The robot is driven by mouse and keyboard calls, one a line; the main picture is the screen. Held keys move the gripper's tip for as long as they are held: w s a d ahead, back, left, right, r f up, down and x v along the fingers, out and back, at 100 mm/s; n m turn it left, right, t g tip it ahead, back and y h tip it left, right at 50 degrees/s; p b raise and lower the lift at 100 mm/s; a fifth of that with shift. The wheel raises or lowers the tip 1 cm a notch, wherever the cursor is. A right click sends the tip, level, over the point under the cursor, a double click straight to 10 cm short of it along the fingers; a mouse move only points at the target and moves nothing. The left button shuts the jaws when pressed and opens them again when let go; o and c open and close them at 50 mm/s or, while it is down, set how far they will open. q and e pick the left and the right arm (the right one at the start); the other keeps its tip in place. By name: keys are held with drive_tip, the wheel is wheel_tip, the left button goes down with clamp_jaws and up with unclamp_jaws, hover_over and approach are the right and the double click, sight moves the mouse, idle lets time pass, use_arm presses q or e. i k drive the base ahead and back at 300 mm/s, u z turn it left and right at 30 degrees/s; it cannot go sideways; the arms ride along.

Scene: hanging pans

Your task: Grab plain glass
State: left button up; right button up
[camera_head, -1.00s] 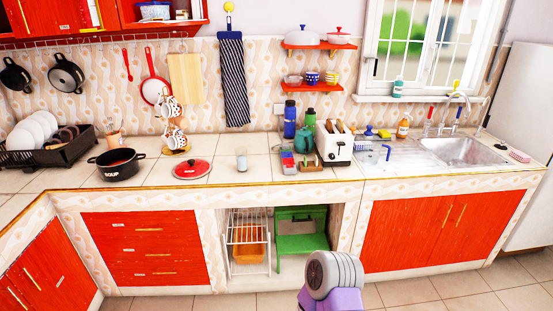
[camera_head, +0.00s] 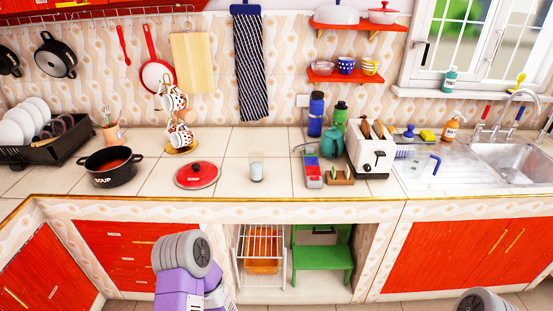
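The plain glass (camera_head: 256,168) stands upright on the tiled countertop (camera_head: 225,175), near the middle of the view. It is small and clear, with something whitish in its lower part. It stands just right of a red lid and apart from it. No gripper shows at the glass. Purple and grey links of my arms show at the lower left and at the bottom right edge, but no gripper fingers are in view.
The red lid (camera_head: 197,175) and black soup pot (camera_head: 110,166) are left of the glass. A mug stand (camera_head: 180,138) is behind the lid. A red-and-blue item (camera_head: 313,171), teal kettle (camera_head: 306,145) and toaster (camera_head: 370,150) stand right. Counter tiles in front of the glass are clear.

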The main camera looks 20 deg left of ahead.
sight(256, 168)
drive_tip(key=u, duration=0.55)
drive_tip(key=i, duration=0.95)
drive_tip(key=u, duration=0.9)
